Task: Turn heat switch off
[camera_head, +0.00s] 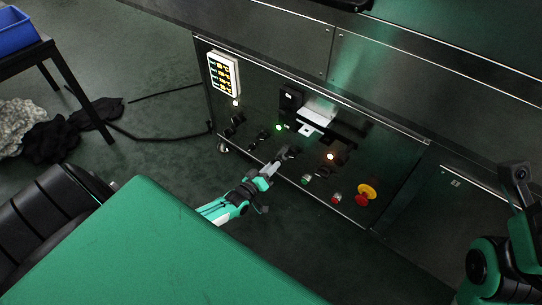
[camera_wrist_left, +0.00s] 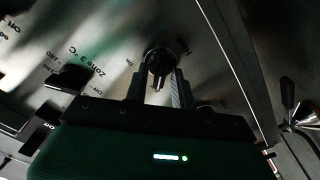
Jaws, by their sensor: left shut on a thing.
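The dark control panel (camera_head: 262,132) of the dryer carries several black rotary switches. My left gripper (camera_head: 279,160) is at a black switch in the panel's lower middle. In the left wrist view, the round black switch knob (camera_wrist_left: 158,60) sits between the two fingers of my left gripper (camera_wrist_left: 157,84), which is shut on it.
A knob (camera_wrist_left: 70,78) marked "Zone 3 °C" is beside the held one. A blue crate (camera_head: 14,32) stands far left.

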